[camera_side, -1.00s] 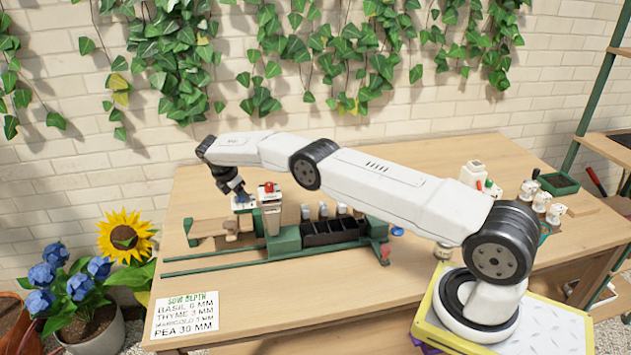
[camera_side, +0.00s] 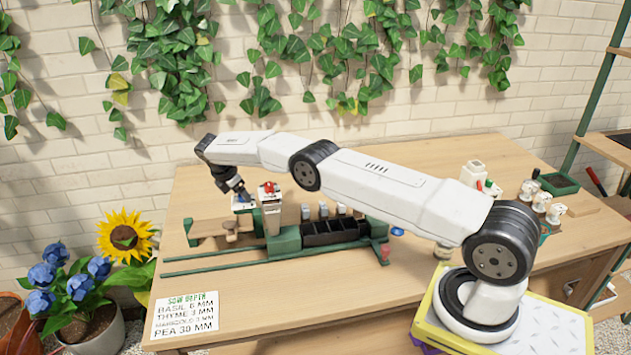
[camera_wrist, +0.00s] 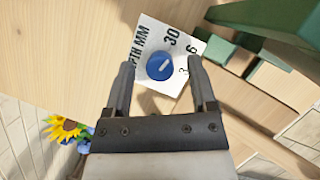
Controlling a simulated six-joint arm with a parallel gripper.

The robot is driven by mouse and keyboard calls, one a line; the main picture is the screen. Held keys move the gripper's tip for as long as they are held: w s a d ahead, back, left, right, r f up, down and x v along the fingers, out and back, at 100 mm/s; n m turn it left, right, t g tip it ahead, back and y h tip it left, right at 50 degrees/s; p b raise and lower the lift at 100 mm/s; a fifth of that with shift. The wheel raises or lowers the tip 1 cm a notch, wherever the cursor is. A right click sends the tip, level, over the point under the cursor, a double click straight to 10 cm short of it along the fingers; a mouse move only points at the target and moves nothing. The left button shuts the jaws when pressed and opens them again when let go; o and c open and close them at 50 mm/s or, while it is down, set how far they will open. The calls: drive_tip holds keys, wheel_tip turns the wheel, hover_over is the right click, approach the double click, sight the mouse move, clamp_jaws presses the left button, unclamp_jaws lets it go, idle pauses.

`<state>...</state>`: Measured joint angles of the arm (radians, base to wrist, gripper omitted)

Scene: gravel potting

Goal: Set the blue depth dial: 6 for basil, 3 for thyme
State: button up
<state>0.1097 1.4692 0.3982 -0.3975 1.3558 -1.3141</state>
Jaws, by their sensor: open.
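The blue depth dial (camera_wrist: 160,66) sits on a white plate (camera_wrist: 152,35) printed with depth in MM and the numbers 30, 6 and 3. A pale pointer mark shows on its face, slanting up and right toward the numbers; which one it meets is hard to tell. My gripper (camera_wrist: 161,62) is open, with one finger on each side of the dial and a gap at both sides. In the side view my gripper (camera_side: 240,194) points down over the plate at the left end of the green seeder, and largely hides the dial.
A sign (camera_side: 186,315) on the table's front left lists basil 6 MM, thyme 3 MM and pea 30 MM. A black compartment tray (camera_side: 331,231) lies further right.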

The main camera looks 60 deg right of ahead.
drive_tip(key=v, duration=0.7)
drive_tip(key=shift+r, duration=0.2)
drive_tip(key=shift+s+d+r+t+y, duration=0.2)
drive_tip(key=shift+d+t+y, duration=0.1)
drive_tip(key=shift+d+y, duration=0.65)
drive_tip(key=shift+s+d+r+t+y, duration=0.1)
drive_tip(key=shift+s+d+t+y, duration=0.15)
drive_tip(key=shift+d+y, duration=0.65)
drive_tip(key=shift+a+y, duration=0.25)
drive_tip(key=shift+a, duration=0.1)
drive_tip(key=shift+f, duration=0.1)
drive_tip(key=shift+f, duration=3.8)
clamp_jaws()
